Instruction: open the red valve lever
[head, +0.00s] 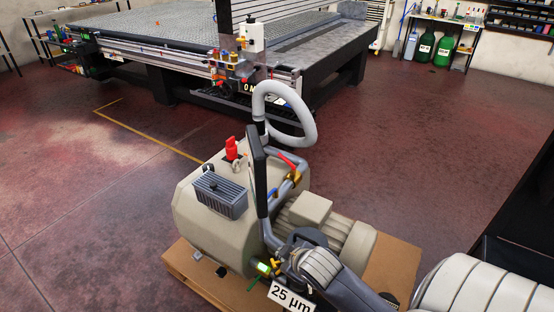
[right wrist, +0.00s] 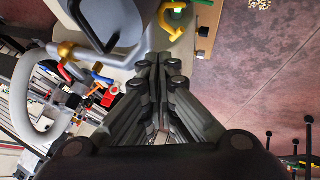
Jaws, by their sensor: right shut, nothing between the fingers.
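The red valve lever (head: 287,159) sits on a brass valve (head: 294,176) in the grey pipe at the top of the beige vacuum pump (head: 190,205). In the right wrist view the red lever (right wrist: 65,73) shows at the left, beside the brass valve (right wrist: 66,51). My right gripper (head: 284,260) is low at the front of the pump, below the lever in the head view and apart from it. In the right wrist view its fingers (right wrist: 162,58) are shut and empty. My left gripper is not in view.
A black upright piece (head: 257,175) and a grey looping hose (head: 308,125) rise near the valve. A yellow hook (right wrist: 173,22) is close to my fingertips. A red knob (head: 231,148) stands on the pump. The optical table (head: 320,50) is behind; red floor lies around.

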